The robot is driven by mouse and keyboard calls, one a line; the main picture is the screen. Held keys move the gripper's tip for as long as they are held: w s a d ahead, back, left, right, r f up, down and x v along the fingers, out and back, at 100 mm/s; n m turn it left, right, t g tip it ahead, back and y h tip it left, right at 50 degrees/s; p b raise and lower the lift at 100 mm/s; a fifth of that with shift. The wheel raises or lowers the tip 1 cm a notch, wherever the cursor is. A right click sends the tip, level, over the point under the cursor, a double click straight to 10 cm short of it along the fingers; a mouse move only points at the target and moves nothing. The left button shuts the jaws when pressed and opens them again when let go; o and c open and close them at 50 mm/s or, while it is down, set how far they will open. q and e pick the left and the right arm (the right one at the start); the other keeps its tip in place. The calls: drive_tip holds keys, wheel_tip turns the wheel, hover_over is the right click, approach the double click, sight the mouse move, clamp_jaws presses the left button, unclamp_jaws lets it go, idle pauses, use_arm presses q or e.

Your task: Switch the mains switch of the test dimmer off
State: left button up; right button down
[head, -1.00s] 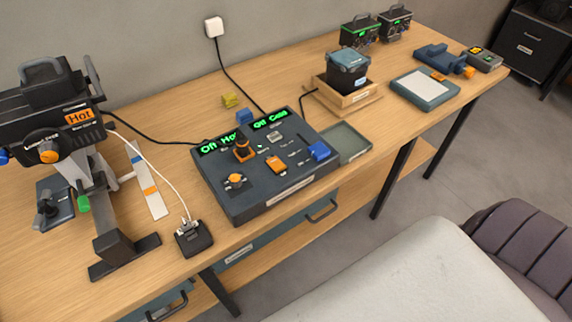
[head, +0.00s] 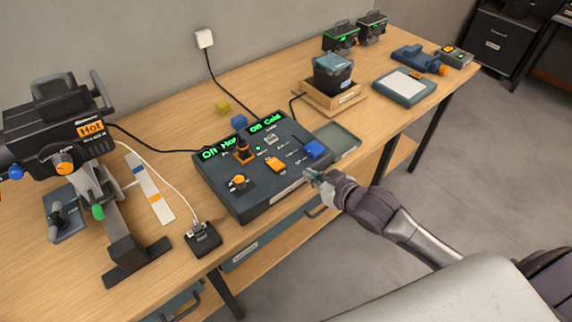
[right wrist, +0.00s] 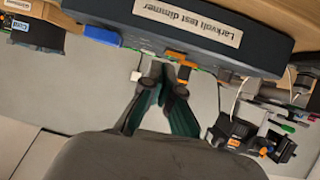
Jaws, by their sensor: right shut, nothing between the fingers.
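The test dimmer (head: 262,213) is a dark sloped box on the bench, with green displays reading "Off" at its back. Its panel carries an orange knob (head: 239,182), a black-and-orange upright control (head: 241,152), an orange control (head: 276,165), small toggles and a blue block (head: 314,150). I cannot tell which is the mains switch. Its name label (right wrist: 187,20) shows upside down in the right wrist view. My right gripper (head: 313,177) is shut and empty, just off the dimmer's front right edge; its fingers (right wrist: 166,78) also show in the right wrist view. My left gripper is out of view.
A shallow green-grey tray (head: 345,140) lies right of the dimmer. A small black plug box (head: 202,240) and a lamp-like device marked "Hot" (head: 60,130) stand at left. A wooden holder (head: 348,104) with a dark container is behind right. Cables run behind the dimmer.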

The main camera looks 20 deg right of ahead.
wheel_tip(320, 180, up, 6)
drive_tip(key=a+y, duration=0.1)
drive_tip(key=a, duration=0.1)
drive_tip(key=shift+s+a+f+n+t, duration=0.15)
drive_tip(key=shift+s+a+n+t, duration=0.15)
drive_tip(key=shift+s, duration=0.15)
drive_tip(key=shift+d, duration=0.1)
drive_tip(key=p, duration=0.2)
hover_over(282, 173)
wheel_tip(282, 173, down, 3)
drive_tip(key=shift+f, duration=0.1)
wheel_tip(282, 173, down, 3)
drive_tip(key=shift+w+f+p, duration=0.15)
drive_tip(key=shift+p, duration=0.5)
drive_tip(key=shift+f, duration=0.6)
